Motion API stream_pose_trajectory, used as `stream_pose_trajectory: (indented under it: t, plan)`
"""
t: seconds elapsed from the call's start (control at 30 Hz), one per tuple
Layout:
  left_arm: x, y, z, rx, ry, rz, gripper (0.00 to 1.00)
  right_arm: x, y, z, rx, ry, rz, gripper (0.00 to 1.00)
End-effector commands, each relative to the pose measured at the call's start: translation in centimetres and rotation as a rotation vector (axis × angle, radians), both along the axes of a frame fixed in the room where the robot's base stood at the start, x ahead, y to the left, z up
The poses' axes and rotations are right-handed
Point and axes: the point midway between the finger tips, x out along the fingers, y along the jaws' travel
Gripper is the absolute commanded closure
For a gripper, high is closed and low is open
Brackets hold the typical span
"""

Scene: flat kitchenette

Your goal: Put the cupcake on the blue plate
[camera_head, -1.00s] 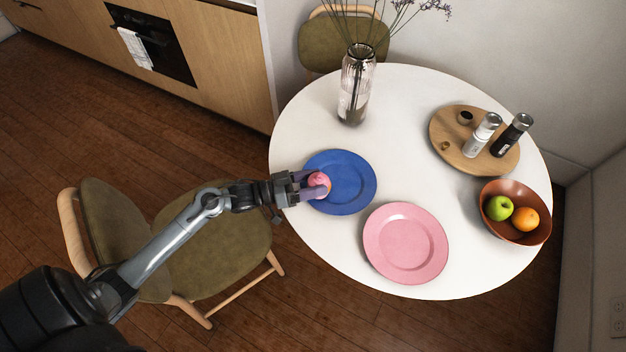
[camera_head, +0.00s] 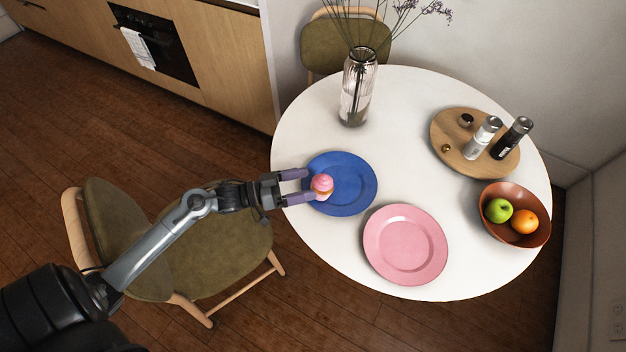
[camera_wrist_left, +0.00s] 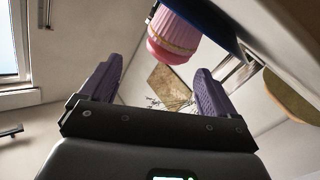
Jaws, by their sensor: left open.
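The pink cupcake (camera_head: 322,185) is on the left part of the blue plate (camera_head: 348,186), near its left rim. It also shows in the left wrist view (camera_wrist_left: 175,32), just beyond the fingertips, with a gap to them. The dark blue plate edge (camera_wrist_left: 222,28) shows beside it there. My left gripper (camera_head: 306,186) is open, with its purple fingers on the left side of the cupcake and pointing at it. In the left wrist view the fingers (camera_wrist_left: 158,78) are spread with nothing between them. My right gripper is not in view.
A pink plate (camera_head: 405,245) lies right of and nearer than the blue plate. A brown bowl with fruit (camera_head: 528,194), a wooden board with shakers (camera_head: 447,130) and a glass vase (camera_head: 357,88) stand on the white table (camera_head: 400,95). A green chair (camera_head: 225,240) is below my left arm.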

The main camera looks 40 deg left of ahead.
Motion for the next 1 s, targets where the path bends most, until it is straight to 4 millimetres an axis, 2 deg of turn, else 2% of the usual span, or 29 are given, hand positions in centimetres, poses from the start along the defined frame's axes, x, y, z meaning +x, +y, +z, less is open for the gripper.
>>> stream_pose_trajectory:
  t: [0.2, 0.4, 0.6, 1.0]
  plan:
    - [-3.5, 2.6, 0.0, 0.001, 0.005, 0.001, 0.1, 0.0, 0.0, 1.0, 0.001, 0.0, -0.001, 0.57]
    - [-5.7, 4.2, 0.0, -0.001, 0.004, 0.0, 0.1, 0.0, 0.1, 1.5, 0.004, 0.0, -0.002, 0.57]
    - [-6.6, 4.9, 0.0, 0.0, 0.002, 0.001, 0.1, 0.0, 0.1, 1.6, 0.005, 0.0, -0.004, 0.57]
    - [-6.7, 5.0, 0.0, -0.001, 0.001, 0.0, 0.1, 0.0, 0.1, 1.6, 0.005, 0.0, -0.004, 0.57]
